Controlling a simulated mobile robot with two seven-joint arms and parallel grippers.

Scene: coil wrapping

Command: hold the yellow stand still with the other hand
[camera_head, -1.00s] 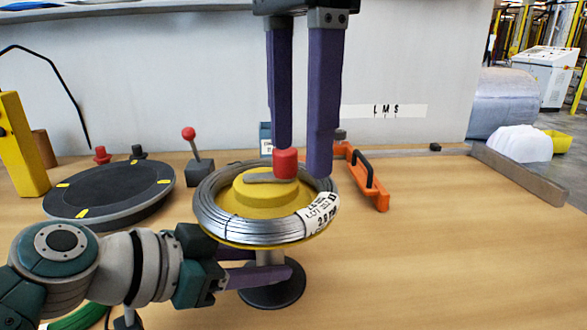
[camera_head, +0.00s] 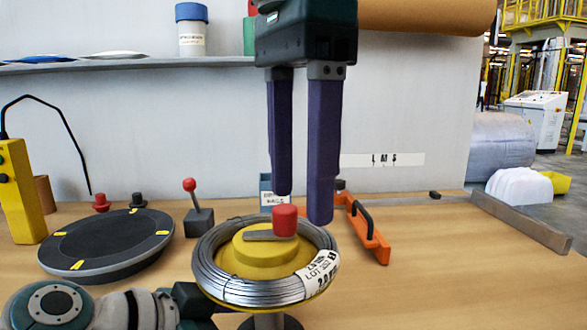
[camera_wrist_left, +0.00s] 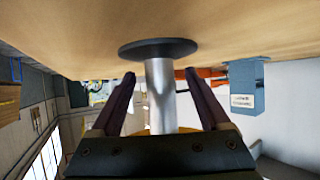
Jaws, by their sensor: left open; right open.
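The yellow stand (camera_head: 240,263) is upright on the bench, with a silver wire coil (camera_head: 212,277) around its yellow hub and a red knob (camera_head: 285,220) on a flat bar on top. My right gripper (camera_head: 302,209) points down from above, open and empty, its fingertips near the knob and apparently behind it. My left gripper (camera_wrist_left: 157,80) is open in the left wrist view, its fingers on both sides of the stand's metal post (camera_wrist_left: 161,100). I cannot tell whether they touch it. In the head view the left fingers are not visible.
A dark turntable (camera_head: 108,245) and a red-knobbed lever (camera_head: 198,217) stand to the left. An orange tool (camera_head: 368,235) lies behind the coil to the right. A metal rail (camera_head: 520,222) runs along the right edge. The right front of the bench is clear.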

